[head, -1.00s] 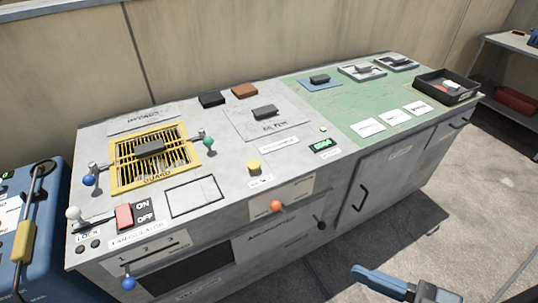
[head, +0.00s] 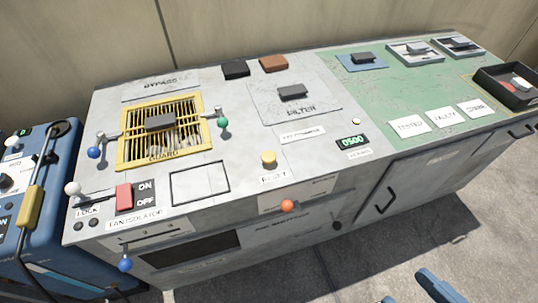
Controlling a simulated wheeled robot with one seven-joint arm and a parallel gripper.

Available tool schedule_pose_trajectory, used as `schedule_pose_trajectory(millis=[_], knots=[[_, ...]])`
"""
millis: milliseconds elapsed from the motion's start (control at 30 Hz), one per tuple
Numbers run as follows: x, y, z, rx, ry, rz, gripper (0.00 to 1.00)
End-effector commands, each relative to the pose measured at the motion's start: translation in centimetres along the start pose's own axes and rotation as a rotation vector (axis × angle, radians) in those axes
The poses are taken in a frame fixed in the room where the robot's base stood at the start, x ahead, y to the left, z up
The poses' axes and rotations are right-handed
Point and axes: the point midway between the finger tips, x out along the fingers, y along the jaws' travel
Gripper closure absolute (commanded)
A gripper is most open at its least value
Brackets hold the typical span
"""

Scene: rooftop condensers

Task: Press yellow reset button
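The yellow button (head: 268,158) is a round cap standing up from the grey panel top, near its front edge, with a small white label in front of it. The label's lettering is too blurred to read surely. My gripper (head: 411,293) shows only in part at the bottom edge, as two blue finger pieces with floor visible between them. It is in front of the bench, to the right of and well apart from the button. Nothing shows between the fingers, though most of the gripper is out of frame.
A yellow guard grille (head: 165,135), a red switch (head: 123,197) and a green-knobbed lever (head: 222,121) are left of the button. A green display (head: 351,141) is to its right. An orange knob (head: 287,206) sticks out from the front below it. A black tray (head: 507,88) stands far right.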

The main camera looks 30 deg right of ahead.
Motion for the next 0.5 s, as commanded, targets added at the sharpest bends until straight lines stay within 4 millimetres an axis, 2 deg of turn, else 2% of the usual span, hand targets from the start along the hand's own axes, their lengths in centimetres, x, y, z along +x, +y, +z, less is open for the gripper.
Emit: schedule_pose_trajectory(millis=[67,500], knots=[[0.0,0.0,0.0,0.0,0.0,0.0,0.49],[0.0,0.0,0.0,0.0,0.0,0.0,0.92]])
